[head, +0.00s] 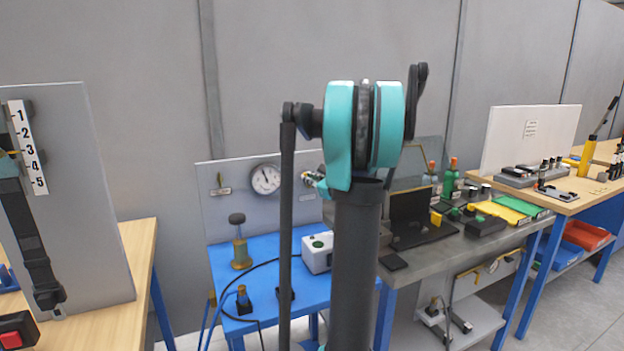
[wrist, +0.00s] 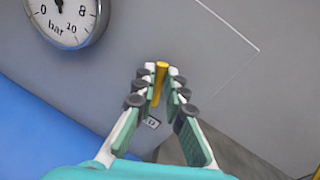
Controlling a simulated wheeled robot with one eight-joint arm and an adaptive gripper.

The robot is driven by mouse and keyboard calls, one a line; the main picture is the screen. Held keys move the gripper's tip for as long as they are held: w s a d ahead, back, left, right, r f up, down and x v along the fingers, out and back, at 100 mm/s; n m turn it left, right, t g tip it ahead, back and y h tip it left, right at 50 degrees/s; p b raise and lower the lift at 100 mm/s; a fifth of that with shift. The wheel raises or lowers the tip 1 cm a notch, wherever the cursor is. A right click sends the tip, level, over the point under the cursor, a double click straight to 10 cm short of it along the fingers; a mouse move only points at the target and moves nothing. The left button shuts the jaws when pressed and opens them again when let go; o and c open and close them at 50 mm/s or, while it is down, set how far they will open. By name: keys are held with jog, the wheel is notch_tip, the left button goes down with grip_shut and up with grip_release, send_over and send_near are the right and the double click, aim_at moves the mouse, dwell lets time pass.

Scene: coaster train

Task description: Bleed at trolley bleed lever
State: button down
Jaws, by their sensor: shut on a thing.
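The yellow bleed lever (wrist: 160,82) shows in the wrist view, standing out from a grey panel. My gripper (wrist: 157,90) is around it with its fingertips shut on it. In the head view my gripper (head: 309,179) is mostly hidden behind my own arm, close to the panel (head: 228,217) of the blue trolley (head: 235,265). A round gauge (head: 265,179) sits on the panel left of the gripper. In the wrist view the gauge (wrist: 70,18), marked bar, is cut off at the top left. A small label (wrist: 152,122) lies below the lever.
A grey bench (head: 450,240) with a laptop and bottles stands to the right. A wooden table (head: 110,290) with an upright board is at left.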

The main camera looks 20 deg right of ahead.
jog(key=n, duration=0.1)
jog(key=a+n, duration=0.1)
jog(key=n, duration=0.1)
jog(key=shift+a+f+g+h, duration=0.25)
jog(key=shift+f+g+h, duration=0.05)
jog(key=n, duration=0.1)
jog(key=a+f+n+h, duration=0.1)
jog(key=n, duration=0.2)
jog(key=f+n, duration=0.1)
jog(key=a+n, duration=0.1)
jog(key=n, duration=0.1)
jog(key=shift+f+h, duration=0.25)
jog(key=shift+h, duration=0.15)
jog(key=shift+s+f+n+h, duration=0.1)
jog(key=shift+f+n+h, duration=0.35)
jog(key=shift+n, duration=0.55)
jog(key=c, duration=1.6)
grip_release()
jog(key=s, duration=0.4)
jog(key=s+r, duration=0.1)
jog(key=s, duration=0.2)
jog(key=s+r, duration=0.1)
jog(key=s, duration=0.3)
jog(key=shift+s+d+r, duration=0.1)
jog(key=shift+s+d, duration=0.05)
jog(key=shift+s, duration=0.2)
